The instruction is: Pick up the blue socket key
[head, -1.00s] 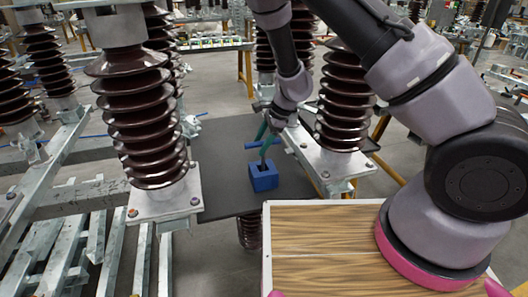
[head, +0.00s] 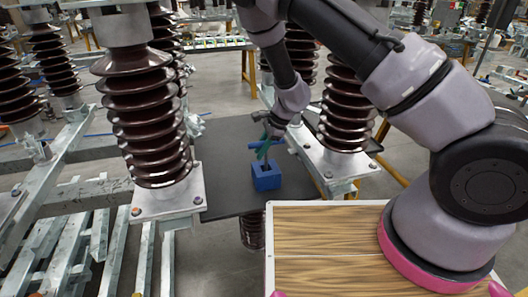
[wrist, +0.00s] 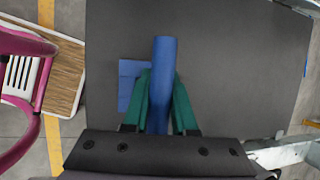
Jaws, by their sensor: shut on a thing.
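The blue socket key has a blue bar-like handle (head: 258,144), seen just above the blue block (head: 267,179). In the wrist view the handle (wrist: 164,62) runs up from between the green fingers. My gripper (head: 263,153) is shut on the handle; in the wrist view the gripper (wrist: 161,100) has one green finger on each side of it. A dark stem shows between the handle and the block's dark opening. I cannot tell how deep it sits. The block also shows behind the left finger in the wrist view (wrist: 129,82).
The block stands on a dark grey board (head: 222,160). Brown ribbed insulators stand close on the left (head: 150,110) and right (head: 345,115) on metal frames. A wood-topped box (head: 325,235) is in front. The board is bare around the block.

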